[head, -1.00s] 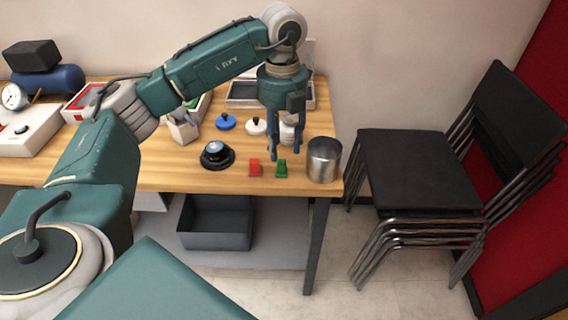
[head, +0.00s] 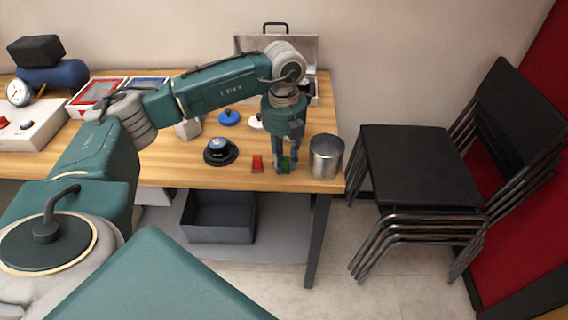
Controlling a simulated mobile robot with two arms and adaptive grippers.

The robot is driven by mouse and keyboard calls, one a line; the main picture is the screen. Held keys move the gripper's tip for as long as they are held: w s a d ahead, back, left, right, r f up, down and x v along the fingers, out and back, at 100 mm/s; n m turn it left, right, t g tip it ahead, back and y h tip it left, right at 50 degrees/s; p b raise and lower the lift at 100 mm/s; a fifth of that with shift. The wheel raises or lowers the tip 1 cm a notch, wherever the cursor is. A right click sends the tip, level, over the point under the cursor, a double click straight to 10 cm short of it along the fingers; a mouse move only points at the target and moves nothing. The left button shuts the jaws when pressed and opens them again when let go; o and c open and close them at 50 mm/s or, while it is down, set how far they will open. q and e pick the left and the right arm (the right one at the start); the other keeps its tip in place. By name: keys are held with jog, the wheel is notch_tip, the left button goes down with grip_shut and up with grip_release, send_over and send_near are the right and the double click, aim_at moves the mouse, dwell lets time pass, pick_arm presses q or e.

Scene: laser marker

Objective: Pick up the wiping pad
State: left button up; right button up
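My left gripper (head: 285,167) points straight down near the table's front right. Its fingertips are low, one on each side of a small green piece (head: 286,163), and stand apart. I cannot see clear contact with the green piece, which the fingers partly hide. A similar small red piece (head: 257,164) lies just left of the gripper. I cannot tell for sure which thing is the wiping pad; the green piece is the one between the fingers. My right gripper is not in view.
A metal cup (head: 326,157) stands close to the right of the gripper. A black round base with a blue top (head: 219,152), a blue knobbed disc (head: 228,118) and an open case (head: 303,50) are on the wooden table (head: 185,174). Stacked chairs (head: 420,165) stand to the right.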

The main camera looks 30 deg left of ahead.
pick_arm(q)
jog(key=shift+c, duration=1.4)
jog(key=o, duration=0.9)
jog(key=shift+o, duration=0.2)
